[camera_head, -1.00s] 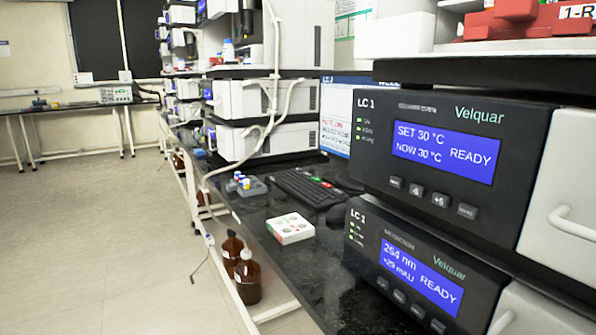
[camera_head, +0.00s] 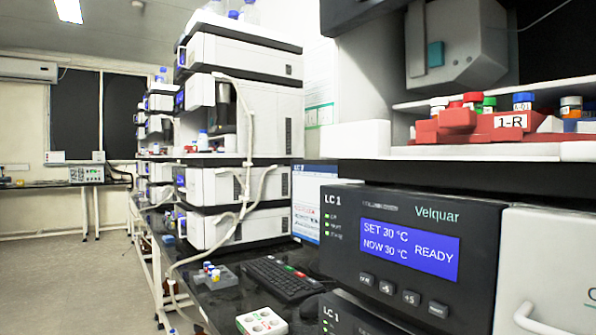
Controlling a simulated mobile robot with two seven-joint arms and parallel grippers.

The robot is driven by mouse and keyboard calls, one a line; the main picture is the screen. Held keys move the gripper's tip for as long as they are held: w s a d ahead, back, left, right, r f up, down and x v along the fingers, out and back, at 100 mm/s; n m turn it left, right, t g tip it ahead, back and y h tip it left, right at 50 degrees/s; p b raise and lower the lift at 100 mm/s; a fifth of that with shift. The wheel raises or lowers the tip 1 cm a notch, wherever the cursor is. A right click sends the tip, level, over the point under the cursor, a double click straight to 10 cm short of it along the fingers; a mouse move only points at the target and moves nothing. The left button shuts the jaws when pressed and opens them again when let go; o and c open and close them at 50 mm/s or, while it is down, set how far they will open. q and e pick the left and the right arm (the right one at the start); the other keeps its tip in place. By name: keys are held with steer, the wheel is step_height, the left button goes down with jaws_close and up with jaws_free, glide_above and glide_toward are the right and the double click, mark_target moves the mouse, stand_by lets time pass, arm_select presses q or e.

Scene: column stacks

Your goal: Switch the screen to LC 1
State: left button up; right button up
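The screen (camera_head: 307,205) stands on the bench, left of the LC 1 column oven (camera_head: 400,255). It is seen at a slant and its right side is hidden behind the oven. Its header starts with "LC", but the number is too small to read with certainty. The keyboard (camera_head: 283,278) lies on the bench below the screen, with a few red and green keys. The white block with round buttons (camera_head: 262,322) sits on the bench edge at the bottom of the view. Neither of my grippers is in view.
The oven panel reads SET 30, NOW 30, READY. A second LC 1 unit (camera_head: 345,318) is partly cut off below it. A red rack marked 1-R (camera_head: 490,124) holds capped vials above. A grey vial holder (camera_head: 215,277) stands left of the keyboard. Open floor (camera_head: 75,285) lies left.

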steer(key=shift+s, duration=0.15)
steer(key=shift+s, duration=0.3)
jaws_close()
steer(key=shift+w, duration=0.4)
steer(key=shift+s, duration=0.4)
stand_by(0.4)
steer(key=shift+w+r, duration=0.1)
